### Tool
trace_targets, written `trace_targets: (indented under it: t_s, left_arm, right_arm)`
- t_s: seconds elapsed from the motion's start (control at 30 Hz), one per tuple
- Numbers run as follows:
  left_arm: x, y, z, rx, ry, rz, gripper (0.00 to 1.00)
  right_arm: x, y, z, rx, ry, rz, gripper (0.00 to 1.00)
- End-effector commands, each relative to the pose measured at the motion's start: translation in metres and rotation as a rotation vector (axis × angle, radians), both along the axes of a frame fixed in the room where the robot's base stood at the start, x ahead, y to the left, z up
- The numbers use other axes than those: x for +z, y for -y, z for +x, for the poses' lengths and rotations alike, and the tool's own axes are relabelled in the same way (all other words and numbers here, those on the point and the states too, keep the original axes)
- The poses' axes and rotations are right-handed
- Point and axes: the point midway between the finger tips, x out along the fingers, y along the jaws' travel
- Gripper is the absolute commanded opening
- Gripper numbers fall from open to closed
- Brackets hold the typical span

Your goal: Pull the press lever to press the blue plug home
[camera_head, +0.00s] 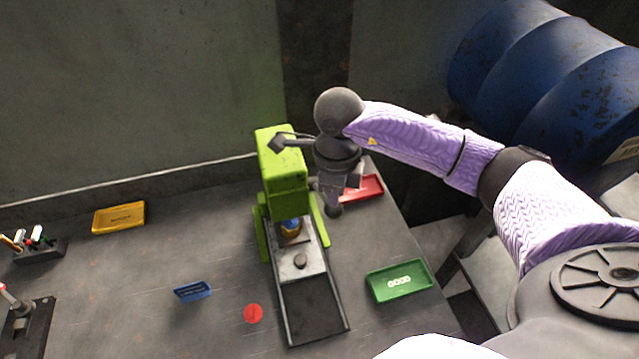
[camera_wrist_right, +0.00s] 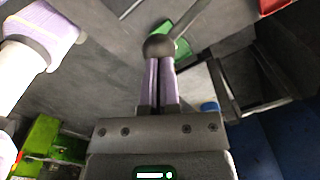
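The lime-green press (camera_head: 285,180) stands on the grey bench. The blue plug (camera_head: 291,223) sits under the press head, above a brass-coloured part (camera_head: 290,233) on the press bed; how deep it sits I cannot tell. The dark ball knob of the press lever (camera_head: 334,210) is to the right of the press; it also shows in the right wrist view (camera_wrist_right: 158,47). My right gripper (camera_head: 332,194) points down at the knob. In the right wrist view its purple fingers (camera_wrist_right: 160,66) are nearly together, with their tips at the knob. My left gripper is out of view.
A red tray (camera_head: 371,187) lies behind the right gripper, and a green GOOD tray (camera_head: 399,281) lies right of the press bed. A yellow tray (camera_head: 119,218), a blue sign (camera_head: 193,291) and a red disc (camera_head: 253,314) are to the left.

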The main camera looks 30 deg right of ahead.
Motion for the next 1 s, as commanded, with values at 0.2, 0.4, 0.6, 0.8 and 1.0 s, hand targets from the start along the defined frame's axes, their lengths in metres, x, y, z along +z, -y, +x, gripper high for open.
trace_targets:
  t_s: [0.2,0.4,0.6,0.8,1.0]
  left_arm:
    - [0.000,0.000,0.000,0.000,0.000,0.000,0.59]
    - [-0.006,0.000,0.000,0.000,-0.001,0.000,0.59]
    - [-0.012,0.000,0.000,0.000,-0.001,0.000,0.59]
    - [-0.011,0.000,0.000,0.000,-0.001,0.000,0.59]
    - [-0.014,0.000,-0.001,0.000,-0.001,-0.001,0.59]
  right_arm:
    - [0.000,0.000,0.000,0.000,0.000,0.000,0.00]
    - [-0.009,-0.001,-0.004,0.001,-0.001,-0.001,0.00]
    - [-0.017,-0.002,-0.009,0.000,0.001,-0.001,0.00]
    - [-0.016,-0.002,-0.009,0.000,0.001,-0.001,0.00]
    - [-0.021,-0.002,-0.010,0.000,0.000,0.000,0.00]
